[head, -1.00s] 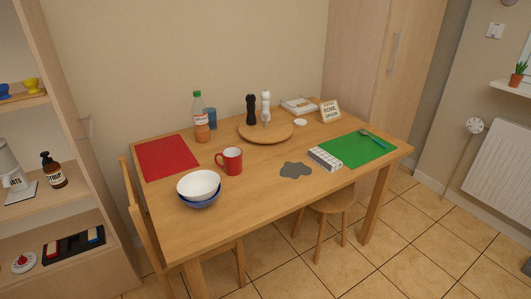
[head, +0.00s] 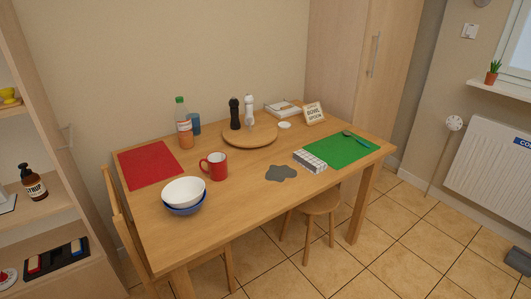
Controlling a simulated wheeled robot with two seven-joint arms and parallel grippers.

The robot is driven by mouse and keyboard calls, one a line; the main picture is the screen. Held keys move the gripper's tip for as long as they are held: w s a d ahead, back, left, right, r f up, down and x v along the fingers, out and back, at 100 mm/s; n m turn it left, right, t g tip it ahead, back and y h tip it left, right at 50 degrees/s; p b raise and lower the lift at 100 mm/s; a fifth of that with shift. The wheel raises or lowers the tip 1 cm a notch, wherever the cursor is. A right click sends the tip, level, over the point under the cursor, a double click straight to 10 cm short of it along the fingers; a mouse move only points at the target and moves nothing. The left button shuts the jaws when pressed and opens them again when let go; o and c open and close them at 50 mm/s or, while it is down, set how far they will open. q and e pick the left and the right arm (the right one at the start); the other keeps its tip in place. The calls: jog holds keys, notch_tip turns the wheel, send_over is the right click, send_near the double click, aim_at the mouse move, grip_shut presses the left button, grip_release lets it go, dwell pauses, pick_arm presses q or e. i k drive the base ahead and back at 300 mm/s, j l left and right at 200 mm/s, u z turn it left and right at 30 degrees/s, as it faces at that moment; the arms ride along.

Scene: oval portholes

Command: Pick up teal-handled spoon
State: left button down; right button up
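The teal-handled spoon (head: 356,138) lies on the green placemat (head: 336,151) at the right end of the wooden table (head: 245,190). Its dark bowl points to the back left and its handle to the front right. Neither of my grippers shows in the head view.
A white-and-grey box (head: 309,161) lies at the placemat's left edge, beside a grey blob-shaped mat (head: 281,173). A red mug (head: 216,167), stacked bowls (head: 184,194) and a red placemat (head: 149,163) are further left. A stool (head: 321,203) stands under the table's front edge.

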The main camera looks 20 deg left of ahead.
aim_at(346, 133)
jog(key=i+l+u, duration=0.2)
jog(key=i+l, duration=0.2)
jog(key=i, duration=0.2)
jog(key=i+l+u, duration=0.25)
jog(key=i+l, duration=0.25)
jog(key=i, duration=0.1)
